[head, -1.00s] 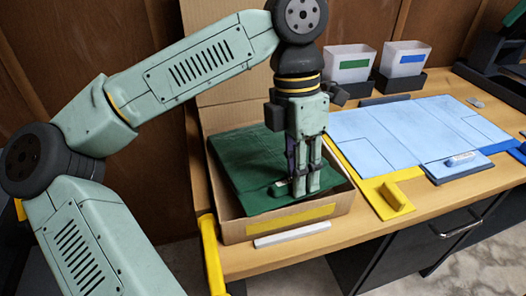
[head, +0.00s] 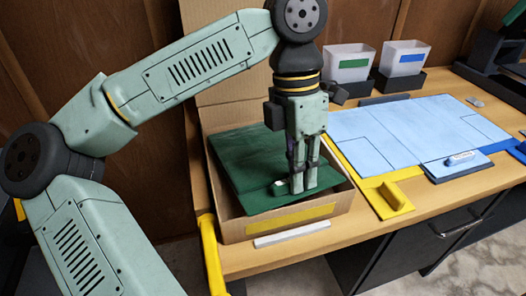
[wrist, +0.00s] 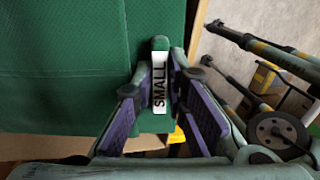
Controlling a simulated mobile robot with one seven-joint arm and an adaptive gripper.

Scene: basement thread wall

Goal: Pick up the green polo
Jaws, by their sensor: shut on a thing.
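The green polo (head: 245,160) lies folded flat in an open cardboard box (head: 225,228) on the workbench. In the wrist view its green cloth (wrist: 70,60) fills the upper left. A white tag reading "SMALL" (wrist: 159,85) lies on a green strip between my fingers. My gripper (head: 304,188) points down into the box at the polo's front right part, and it also shows in the wrist view (wrist: 157,105). Its fingers are shut on the tagged part of the polo. The exact contact at the fingertips is partly hidden.
Right of the box, a light blue sheet (head: 400,135) lies on the bench by a yellow guide (head: 395,200). Two white bins with green (head: 350,65) and blue (head: 405,60) labels stand behind. A white strip (head: 292,234) lies before the box.

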